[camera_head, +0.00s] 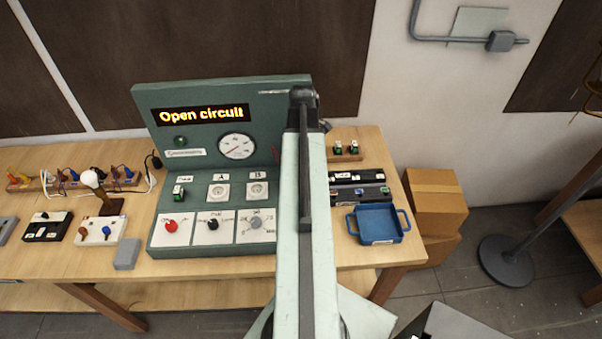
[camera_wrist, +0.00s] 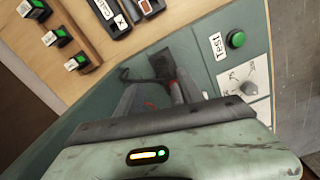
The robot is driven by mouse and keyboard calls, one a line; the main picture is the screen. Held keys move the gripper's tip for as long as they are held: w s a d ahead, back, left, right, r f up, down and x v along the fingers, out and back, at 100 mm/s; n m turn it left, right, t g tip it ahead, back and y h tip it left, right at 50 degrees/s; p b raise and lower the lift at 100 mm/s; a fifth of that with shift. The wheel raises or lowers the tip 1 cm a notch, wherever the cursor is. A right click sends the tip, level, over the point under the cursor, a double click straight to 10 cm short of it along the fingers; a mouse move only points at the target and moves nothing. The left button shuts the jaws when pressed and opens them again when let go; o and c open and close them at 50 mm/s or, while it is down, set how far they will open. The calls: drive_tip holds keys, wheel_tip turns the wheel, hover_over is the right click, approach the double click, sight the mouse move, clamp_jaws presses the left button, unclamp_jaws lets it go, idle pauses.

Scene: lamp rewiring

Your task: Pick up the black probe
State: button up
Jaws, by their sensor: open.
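My gripper (camera_wrist: 152,84) shows in the wrist view with its two grey fingers apart, over the green panel. A dark, thin shape (camera_wrist: 158,66) shows at the fingertips; it may be the black probe, but it is too blurred to be sure. A small red piece (camera_wrist: 176,92) lies close to the right finger. I cannot tell whether either touches a finger. In the head view my arm hides the right part of the green panel (camera_head: 218,92), and my fingers cannot be made out there. A black knob-like piece (camera_head: 213,224) and a red one (camera_head: 170,224) sit on white plates.
A green test button (camera_wrist: 236,39) and a grey dial (camera_wrist: 248,88) are right of my gripper in the wrist view. The display (camera_head: 201,114) reads "Open circuit". A blue tray (camera_head: 378,225) stands right of my arm. A lamp bulb (camera_head: 92,179) stands at the left.

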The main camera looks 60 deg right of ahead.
drive_tip(key=f+b, duration=0.5)
drive_tip(key=f, duration=0.1)
drive_tip(key=shift+s+a+f+b, duration=0.2)
drive_tip(key=shift+f+b, duration=0.2)
drive_tip(key=shift+r, duration=0.2)
drive_tip(key=shift+c, duration=0.4)
clamp_jaws()
